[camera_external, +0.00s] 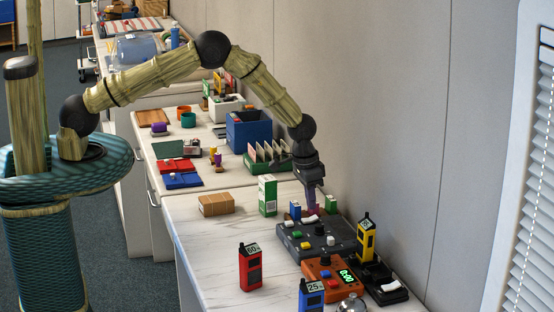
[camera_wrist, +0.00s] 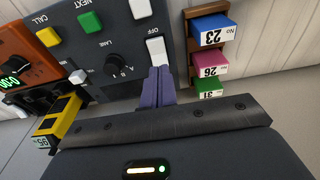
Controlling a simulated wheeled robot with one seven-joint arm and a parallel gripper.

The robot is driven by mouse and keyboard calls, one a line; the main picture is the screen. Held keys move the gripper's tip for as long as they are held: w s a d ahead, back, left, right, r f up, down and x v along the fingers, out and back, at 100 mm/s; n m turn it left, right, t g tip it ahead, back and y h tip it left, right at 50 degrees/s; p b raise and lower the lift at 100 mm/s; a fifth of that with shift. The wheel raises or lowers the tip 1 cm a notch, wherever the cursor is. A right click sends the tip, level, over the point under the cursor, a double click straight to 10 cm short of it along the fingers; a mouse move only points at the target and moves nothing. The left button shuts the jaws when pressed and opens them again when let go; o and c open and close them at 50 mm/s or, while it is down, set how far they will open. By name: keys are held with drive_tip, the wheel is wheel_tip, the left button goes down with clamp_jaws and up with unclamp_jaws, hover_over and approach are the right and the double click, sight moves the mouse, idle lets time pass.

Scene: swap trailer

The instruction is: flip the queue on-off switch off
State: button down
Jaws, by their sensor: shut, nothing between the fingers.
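The dark grey queue panel (camera_external: 345,245) lies on the white counter near the wall, and fills the upper middle of the wrist view (camera_wrist: 115,40). A white rocker switch (camera_wrist: 156,48) sits by its edge, next to an OFF label. Another white rocker (camera_wrist: 139,8) is partly cut off at the top of the wrist view. My gripper (camera_external: 313,209) is shut and empty, pointing down at the far end of the panel. Its purple fingertips (camera_wrist: 159,72) are at the lower end of the rocker by the OFF label; I cannot tell whether they touch it.
The panel has a green button (camera_wrist: 90,22), a yellow button (camera_wrist: 48,37) and a black lane knob (camera_wrist: 116,66). A rack holds numbered blue (camera_wrist: 212,28) and pink (camera_wrist: 210,64) tags close beside my fingers. An orange timer (camera_external: 320,272) and a yellow radio (camera_external: 366,240) stand nearby.

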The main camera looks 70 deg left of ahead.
drive_tip(key=s+r+b, duration=0.2)
drive_tip(key=s+r, duration=0.2)
drive_tip(key=r, duration=0.6)
drive_tip(key=shift+r, duration=0.3)
drive_tip(key=s+a+r, duration=0.3)
drive_tip(key=s, duration=0.6)
drive_tip(key=s+a+r, duration=0.3)
drive_tip(key=s+a, duration=0.1)
drive_tip(key=s, duration=0.5)
drive_tip(key=s+a+r+t, duration=0.1)
drive_tip(key=s+a+r, duration=0.2)
drive_tip(key=s, duration=0.6)
drive_tip(key=shift+s+a+r, duration=0.15)
drive_tip(key=shift+s+a, duration=0.15)
drive_tip(key=shift+a, duration=0.45)
